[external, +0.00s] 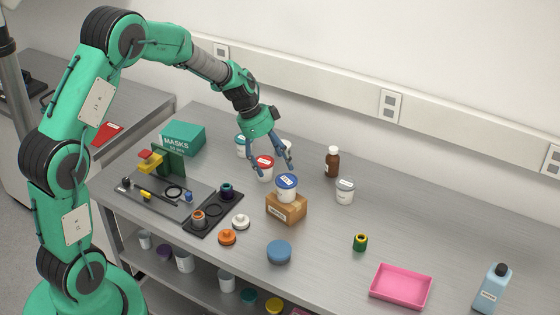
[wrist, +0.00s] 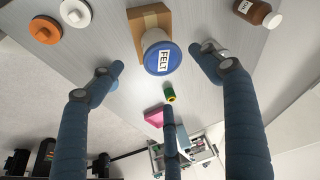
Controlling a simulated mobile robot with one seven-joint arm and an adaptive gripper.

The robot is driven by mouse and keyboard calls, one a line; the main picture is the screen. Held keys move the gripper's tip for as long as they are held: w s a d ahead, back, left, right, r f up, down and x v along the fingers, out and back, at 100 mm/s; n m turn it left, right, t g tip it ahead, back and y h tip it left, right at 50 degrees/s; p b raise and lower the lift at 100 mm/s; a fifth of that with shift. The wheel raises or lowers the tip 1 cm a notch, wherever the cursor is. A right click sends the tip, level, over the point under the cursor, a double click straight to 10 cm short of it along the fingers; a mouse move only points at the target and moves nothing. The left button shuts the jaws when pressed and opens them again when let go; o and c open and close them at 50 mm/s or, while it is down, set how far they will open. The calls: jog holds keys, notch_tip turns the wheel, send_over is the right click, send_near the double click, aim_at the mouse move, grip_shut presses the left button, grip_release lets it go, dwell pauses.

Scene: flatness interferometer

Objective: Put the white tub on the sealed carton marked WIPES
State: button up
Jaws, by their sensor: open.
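A white tub with a blue lid (external: 287,182) stands upright on a brown carton (external: 286,208). In the wrist view the lid (wrist: 163,58) reads FELT, and the carton (wrist: 150,22) shows behind it with a paler tape strip. I cannot read WIPES on the carton. My gripper (external: 283,167) is open and empty, its blue fingers spread above and just behind the tub. In the wrist view the tub lies between the spread fingers, with gaps at both sides. Another white tub with a pale lid (external: 345,191) stands to the right.
A red-lidded tub (external: 265,168) and a brown bottle (external: 332,162) stand near the gripper. A blue disc (external: 279,252), orange and white knobs and a black plate (external: 214,213) lie in front. A pink tray (external: 401,286) is at right. The bench's right middle is mostly clear.

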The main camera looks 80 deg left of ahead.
jog(key=v, duration=0.3)
jog(key=shift+s+r, duration=0.1)
dwell(0.8)
jog(key=s+d+r+n+y, duration=0.1)
jog(key=s+d+r, duration=0.2)
jog(key=d+r, duration=0.8)
jog(key=s+d+r+n, duration=0.1)
jog(key=s+d+r, duration=0.2)
jog(key=d+r, duration=0.75)
jog(key=s+d+r+n+t, duration=0.1)
jog(key=s+d+n, duration=0.1)
jog(key=s+d, duration=1.7)
jog(key=shift+s+d+r+n+t+y, duration=0.3)
jog(key=shift+s+d+r+y, duration=0.1)
jog(key=shift+s, duration=0.75)
